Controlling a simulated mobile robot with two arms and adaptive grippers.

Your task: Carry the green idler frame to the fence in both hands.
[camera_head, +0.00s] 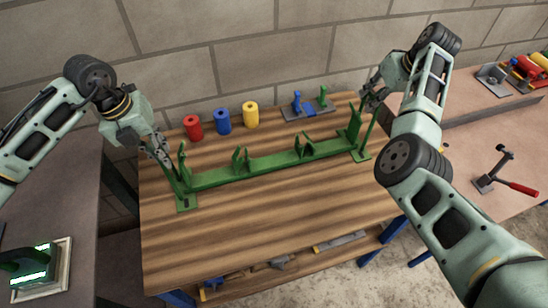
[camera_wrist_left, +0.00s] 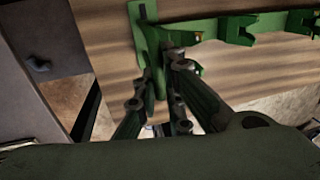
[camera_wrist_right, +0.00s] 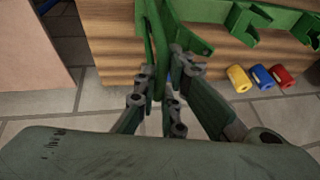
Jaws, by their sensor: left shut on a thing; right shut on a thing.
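The green idler frame (camera_head: 250,172) is a long bar with upright brackets and a foot plate at each end. It lies across the wooden workbench top (camera_head: 285,215) in the head view. My left gripper (camera_head: 166,160) is shut on the upright at the frame's left end; the left wrist view shows the fingers (camera_wrist_left: 165,75) around the green post. My right gripper (camera_head: 368,98) is shut on the upright at the right end, also seen in the right wrist view (camera_wrist_right: 160,75). I cannot tell whether the foot plates touch the bench. No fence can be made out.
Red (camera_head: 193,127), blue (camera_head: 223,121) and yellow (camera_head: 251,114) cylinders stand behind the frame near the wall. A grey plate with blue and green pieces (camera_head: 308,107) lies at the back. A red-handled tool (camera_head: 510,184) is on the right-hand table. The front of the bench top is clear.

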